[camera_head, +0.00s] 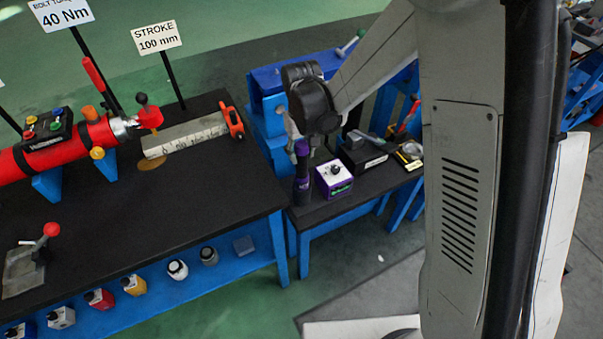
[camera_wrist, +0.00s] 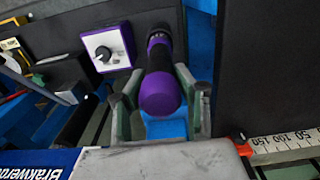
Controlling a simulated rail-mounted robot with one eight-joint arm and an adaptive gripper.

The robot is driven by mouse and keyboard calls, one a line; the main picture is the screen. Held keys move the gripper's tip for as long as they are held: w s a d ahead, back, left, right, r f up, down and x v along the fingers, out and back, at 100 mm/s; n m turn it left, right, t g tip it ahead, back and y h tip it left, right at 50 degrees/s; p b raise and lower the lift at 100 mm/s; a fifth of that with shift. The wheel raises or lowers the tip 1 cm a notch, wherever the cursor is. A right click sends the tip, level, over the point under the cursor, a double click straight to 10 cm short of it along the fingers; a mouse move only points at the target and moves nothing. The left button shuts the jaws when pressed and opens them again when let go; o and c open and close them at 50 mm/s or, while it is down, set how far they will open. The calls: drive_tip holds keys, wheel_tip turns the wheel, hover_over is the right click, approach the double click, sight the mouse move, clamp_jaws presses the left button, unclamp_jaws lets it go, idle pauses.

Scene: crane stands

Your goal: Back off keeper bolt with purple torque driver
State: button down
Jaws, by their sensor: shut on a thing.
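The purple and black torque driver (camera_head: 302,172) is upright at the left end of the small black side table in the head view. Its lower end is dark, and I cannot tell whether it sits in a holder or is clear of the table. My gripper (camera_head: 303,146) is above it, pointing down, with its fingers at the upper part of the driver. In the wrist view the driver (camera_wrist: 160,92) lies between the two fingers of my gripper (camera_wrist: 161,104), which is shut on it. I cannot make out the keeper bolt for certain in either view.
A purple and white box with a black knob (camera_head: 335,178) stands close right of the driver, also in the wrist view (camera_wrist: 106,48). A black box (camera_head: 366,155) is behind it. The large black bench (camera_head: 180,205) carries a red cylinder (camera_head: 95,135) and a graduated bar (camera_head: 187,136).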

drive_tip(key=shift+r+p, duration=2.7)
drive_tip(key=shift+r, duration=2.65)
